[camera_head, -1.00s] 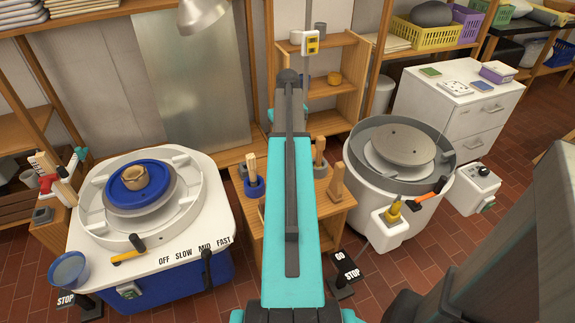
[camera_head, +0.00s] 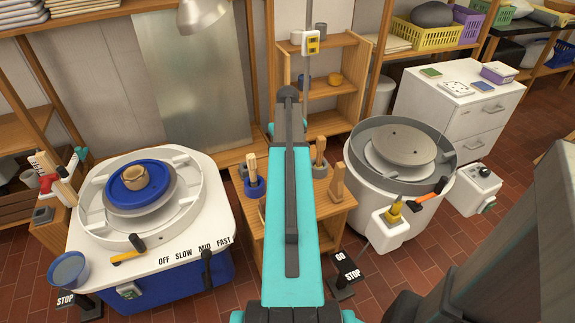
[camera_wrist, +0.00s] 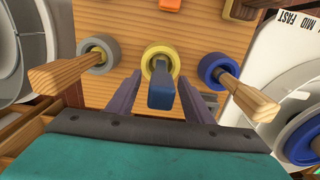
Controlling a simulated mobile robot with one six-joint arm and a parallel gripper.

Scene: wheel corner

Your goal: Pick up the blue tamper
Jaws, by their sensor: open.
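In the wrist view the blue tamper (camera_wrist: 161,95) stands in a yellow ring holder (camera_wrist: 160,60) on a wooden stand, its blue end facing the camera. The two purple fingers of my gripper (camera_wrist: 161,88) are apart, one on each side of the tamper, with gaps visible between them and it. Whether the fingertips are level with the tamper is hard to tell. In the head view my arm hides the tamper and my gripper.
A wooden tool in a grey holder (camera_wrist: 99,47) stands left of the tamper in the wrist view, another in a blue holder (camera_wrist: 215,66) right. The wooden stand (camera_head: 325,205) sits between the left wheel (camera_head: 190,225) and the right wheel (camera_head: 365,215).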

